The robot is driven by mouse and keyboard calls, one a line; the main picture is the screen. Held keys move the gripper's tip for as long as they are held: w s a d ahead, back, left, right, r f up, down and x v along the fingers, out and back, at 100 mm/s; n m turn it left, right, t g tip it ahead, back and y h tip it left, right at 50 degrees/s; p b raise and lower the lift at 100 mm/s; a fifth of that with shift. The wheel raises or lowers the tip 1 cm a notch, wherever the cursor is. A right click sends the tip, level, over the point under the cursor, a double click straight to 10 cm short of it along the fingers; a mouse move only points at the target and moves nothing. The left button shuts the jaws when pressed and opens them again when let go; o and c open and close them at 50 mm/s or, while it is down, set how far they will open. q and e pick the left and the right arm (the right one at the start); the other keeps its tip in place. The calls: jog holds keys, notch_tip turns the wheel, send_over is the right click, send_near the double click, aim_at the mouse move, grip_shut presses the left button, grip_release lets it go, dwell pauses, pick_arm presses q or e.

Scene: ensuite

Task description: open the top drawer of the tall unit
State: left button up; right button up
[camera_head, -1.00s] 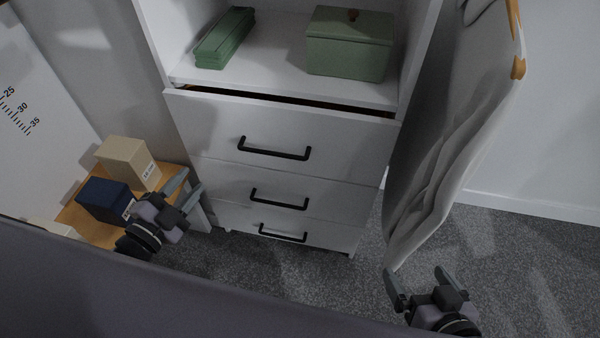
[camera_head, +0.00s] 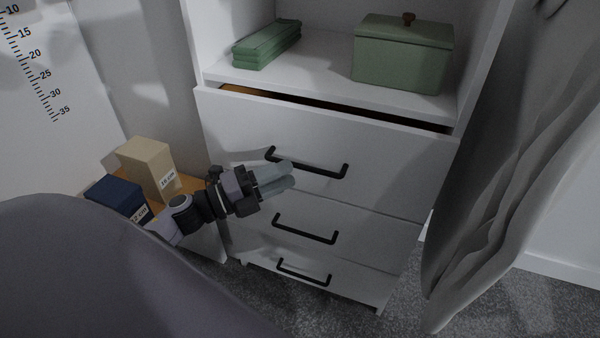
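The tall unit (camera_head: 330,100) is white, with an open shelf above several drawers. Its top drawer (camera_head: 400,170) stands slightly out, with a narrow gap along its upper edge showing a wood-coloured inside. The drawer's black bar handle (camera_head: 318,170) is on its front. My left gripper (camera_head: 291,174) is in front of the top drawer, just below the left part of this handle. Its two pale fingers point right, slightly apart, with nothing seen between them. Whether they touch the handle or drawer front is unclear. My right gripper is out of view.
Two lower drawers have black handles (camera_head: 306,229). A green box (camera_head: 403,58) and a green folded stack (camera_head: 267,44) sit on the shelf. Grey hanging cloth (camera_head: 490,170) is close on the right. Boxes (camera_head: 150,168) stand on a low wooden surface at left.

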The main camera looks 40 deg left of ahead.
aim_at(297, 170)
pick_arm(q)
jog(key=shift+x, duration=1.9)
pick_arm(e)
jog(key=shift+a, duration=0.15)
pick_arm(q)
grip_shut()
